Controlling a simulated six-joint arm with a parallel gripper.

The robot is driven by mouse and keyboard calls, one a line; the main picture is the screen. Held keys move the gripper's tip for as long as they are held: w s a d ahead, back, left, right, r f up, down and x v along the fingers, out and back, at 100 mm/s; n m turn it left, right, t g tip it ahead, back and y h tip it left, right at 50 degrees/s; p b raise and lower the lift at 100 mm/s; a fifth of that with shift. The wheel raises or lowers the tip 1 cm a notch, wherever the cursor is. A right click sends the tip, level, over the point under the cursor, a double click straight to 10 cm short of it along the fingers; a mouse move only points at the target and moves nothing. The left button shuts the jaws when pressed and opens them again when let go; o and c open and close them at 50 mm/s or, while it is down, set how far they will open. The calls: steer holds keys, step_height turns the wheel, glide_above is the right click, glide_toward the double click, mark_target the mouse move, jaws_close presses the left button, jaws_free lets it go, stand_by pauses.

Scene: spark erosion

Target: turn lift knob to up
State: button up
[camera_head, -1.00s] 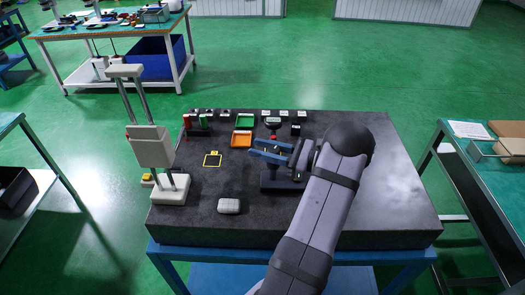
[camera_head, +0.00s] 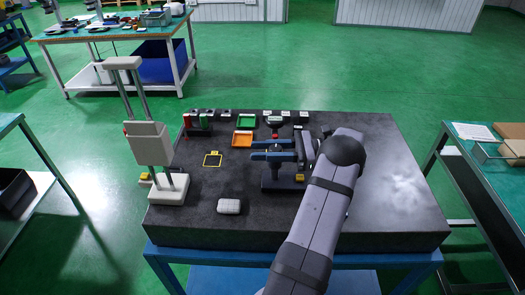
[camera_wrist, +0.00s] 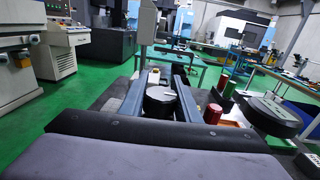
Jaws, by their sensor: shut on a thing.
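The lift knob (camera_wrist: 160,96) appears to be the round black knob with a white pointer mark, seen in the wrist view between the two blue fingers of my gripper (camera_wrist: 160,78). The fingers are shut on it from both sides. In the head view my gripper (camera_head: 256,150) reaches left over a dark stand (camera_head: 274,186), its fingers lying nearly level across the picture. The knob is hidden by the fingers there. I cannot read any up marking.
A pale column fixture (camera_head: 153,143) stands at the block's left. Green (camera_head: 247,121) and orange trays (camera_head: 242,139) lie behind my gripper. A grey rounded piece (camera_head: 229,206) lies in front. A dark disc (camera_wrist: 268,116) is close on the right in the wrist view. The block's right side is clear.

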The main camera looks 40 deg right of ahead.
mark_target(281, 148)
steer(key=o, duration=0.8)
steer(key=shift+c, duration=0.2)
steer(key=b+v, duration=0.1)
steer(key=v, duration=0.1)
steer(key=b+v, duration=0.1)
steer(key=v, duration=0.2)
steer(key=shift+f+b, duration=0.2)
steer(key=shift+b, duration=0.1)
steer(key=shift+s+d+r+p, duration=0.15)
steer(key=shift+r+p, duration=0.4)
steer(key=shift+p, duration=0.55)
steer(key=d+p, duration=0.1)
steer(key=p, duration=0.5)
steer(key=shift+s+d+p, duration=0.1)
steer(key=shift+s+p, duration=0.25)
steer(key=p, duration=0.3)
steer(key=shift+s+d+f, duration=0.1)
steer(key=shift+s+f, duration=0.05)
steer(key=shift+s, duration=0.1)
